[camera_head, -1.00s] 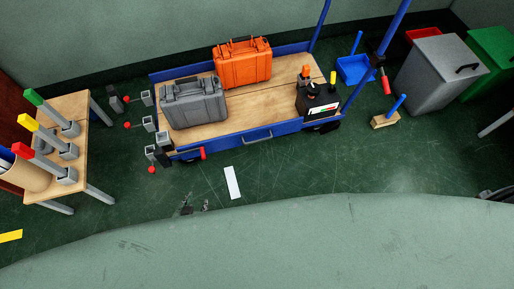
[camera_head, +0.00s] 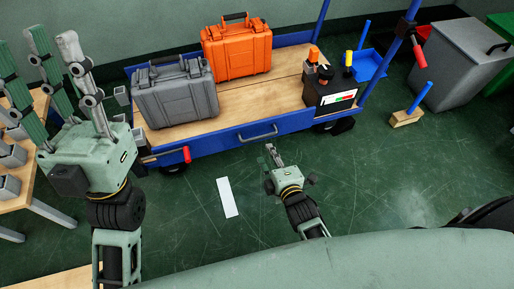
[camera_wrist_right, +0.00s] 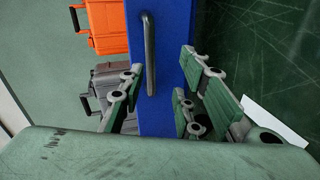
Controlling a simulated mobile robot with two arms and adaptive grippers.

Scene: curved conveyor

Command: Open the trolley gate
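The trolley (camera_head: 215,95) has a blue front side panel, the gate (camera_head: 225,142), which stands upright and closed along the deck. A grey bar handle (camera_head: 259,134) is fixed to its middle; it also shows in the right wrist view (camera_wrist_right: 149,55). A red latch grip (camera_head: 187,154) is at the panel's left end. My right gripper (camera_head: 271,151) is open and empty, just in front of and below the handle; its fingers (camera_wrist_right: 168,75) are spread in the wrist view, with the handle ahead between them. My left gripper (camera_head: 55,50) is open and raised at the left, left of the trolley.
A grey case (camera_head: 175,92) and an orange case (camera_head: 237,47) stand on the deck, with a black box (camera_head: 328,92) at its right end. A white strip (camera_head: 227,197) lies on the floor. A wooden table (camera_head: 25,195) is at left, a grey bin (camera_head: 455,65) at right.

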